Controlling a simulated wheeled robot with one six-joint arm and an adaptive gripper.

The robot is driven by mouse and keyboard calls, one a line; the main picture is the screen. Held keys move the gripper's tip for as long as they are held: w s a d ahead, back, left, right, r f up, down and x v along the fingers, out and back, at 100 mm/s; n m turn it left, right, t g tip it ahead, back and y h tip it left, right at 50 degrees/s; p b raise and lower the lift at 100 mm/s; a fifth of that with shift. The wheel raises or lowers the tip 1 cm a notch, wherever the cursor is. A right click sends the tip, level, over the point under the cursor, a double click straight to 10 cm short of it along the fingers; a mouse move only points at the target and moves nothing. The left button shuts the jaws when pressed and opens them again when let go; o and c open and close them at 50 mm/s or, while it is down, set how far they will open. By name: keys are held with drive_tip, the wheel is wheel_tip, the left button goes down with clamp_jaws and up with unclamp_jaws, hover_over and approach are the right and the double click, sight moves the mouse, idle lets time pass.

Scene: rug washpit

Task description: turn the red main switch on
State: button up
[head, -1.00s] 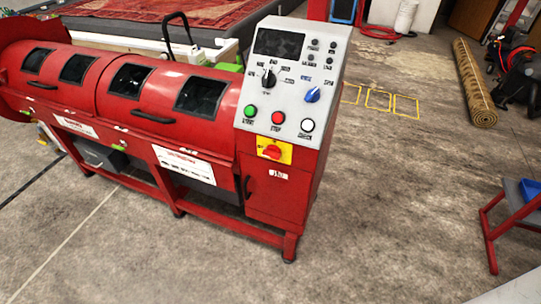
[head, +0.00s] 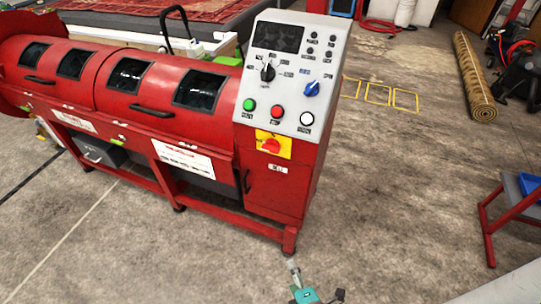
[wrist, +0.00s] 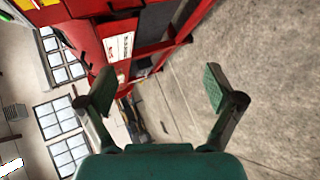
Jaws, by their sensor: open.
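The red main switch (head: 271,146) is a red rotary knob on a yellow plate (head: 286,150), on the front of the red machine's cabinet below the grey control panel (head: 262,88). My gripper (head: 316,295) shows at the bottom edge of the head view, low and in front of the cabinet, well apart from the switch. In the wrist view my gripper (wrist: 158,90) is open and empty, its two green-padded fingers wide apart. A bit of yellow (wrist: 22,4) shows at the top left corner there; I cannot make out the knob.
The red machine (head: 150,110) fills the left, with legs and a lower rail. Its panel carries green, red and white buttons and a blue knob (head: 312,88). A rolled rug (head: 474,76) and a red stand (head: 505,215) are at the right. The floor between is clear.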

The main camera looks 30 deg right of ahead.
drive_tip(key=w+d+n+h, duration=0.3)
drive_tip(key=w+n, duration=0.1)
drive_tip(key=w, duration=0.5)
drive_tip(key=n+g+h, duration=0.2)
drive_tip(key=n+h, duration=0.4)
drive_tip(key=h, duration=0.3)
approach(269, 150)
drive_tip(key=x, duration=1.1)
drive_tip(key=shift+f, duration=0.1)
drive_tip(key=c, duration=1.2)
